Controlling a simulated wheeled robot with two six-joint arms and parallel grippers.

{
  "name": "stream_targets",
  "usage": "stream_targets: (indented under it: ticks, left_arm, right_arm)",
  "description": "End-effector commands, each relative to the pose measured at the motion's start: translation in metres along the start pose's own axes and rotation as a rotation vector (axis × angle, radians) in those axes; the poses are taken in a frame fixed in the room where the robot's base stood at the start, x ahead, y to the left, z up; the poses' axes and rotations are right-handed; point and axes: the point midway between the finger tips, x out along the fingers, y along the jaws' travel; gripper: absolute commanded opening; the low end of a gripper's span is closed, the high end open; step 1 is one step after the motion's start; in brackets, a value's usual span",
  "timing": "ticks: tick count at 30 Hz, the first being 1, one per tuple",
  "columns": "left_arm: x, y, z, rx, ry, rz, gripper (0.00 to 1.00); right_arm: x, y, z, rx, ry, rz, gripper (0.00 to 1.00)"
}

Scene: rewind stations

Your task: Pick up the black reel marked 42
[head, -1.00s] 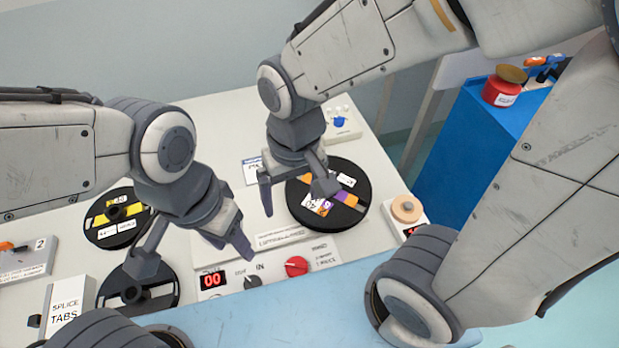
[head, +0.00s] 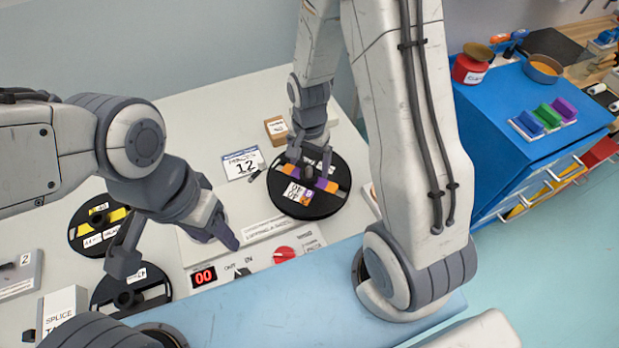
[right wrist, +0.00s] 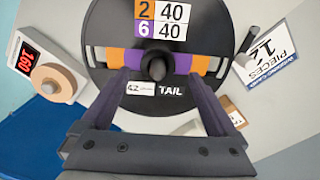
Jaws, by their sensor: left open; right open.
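The black reel (head: 327,205) with orange and purple pieces lies flat on the table. In the right wrist view the reel (right wrist: 100,25) shows a small label with 42 beside TAIL, plus a tag reading 2 40 and 6 40. My right gripper (head: 309,170) is over this reel, fingers pointing down. In the right wrist view my right gripper (right wrist: 159,76) is open, one finger on each side of the central hub (right wrist: 157,67). I cannot tell whether the fingers touch the reel. My left gripper (head: 178,253) is open and empty, above the table's left part.
A yellow-banded black reel (head: 75,238) and another black reel (head: 155,277) lie at left. A card marked 12 (head: 243,164) and a small brown box (head: 276,130) are near the reel. A panel with a red knob (head: 284,254) is in front. A blue cabinet (head: 490,105) stands right.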

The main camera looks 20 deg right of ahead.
Motion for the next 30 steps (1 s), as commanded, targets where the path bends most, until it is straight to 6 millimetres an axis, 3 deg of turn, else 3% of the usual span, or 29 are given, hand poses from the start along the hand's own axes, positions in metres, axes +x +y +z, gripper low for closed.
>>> stream_targets:
  ticks: [6,16,17,24,30]
  left_arm:
    - [-0.006,0.000,0.000,0.000,0.000,0.000,0.50]
    - [-0.006,0.000,0.000,0.000,0.000,0.000,0.50]
    - [-0.006,0.000,0.000,0.000,0.000,0.000,0.50]
    - [-0.006,0.000,0.000,0.000,0.000,0.000,0.50]
    - [-0.006,0.000,0.000,0.000,0.000,0.000,0.50]
  right_arm:
    - [0.031,0.004,0.002,0.000,-0.004,0.005,0.94]
    - [0.039,0.003,0.001,0.000,-0.001,0.001,0.94]
    - [0.039,0.003,0.001,0.000,-0.001,0.001,0.90]
    - [0.039,0.003,0.002,0.000,-0.001,0.001,0.00]
    - [0.038,0.003,0.001,0.000,0.000,0.000,0.00]
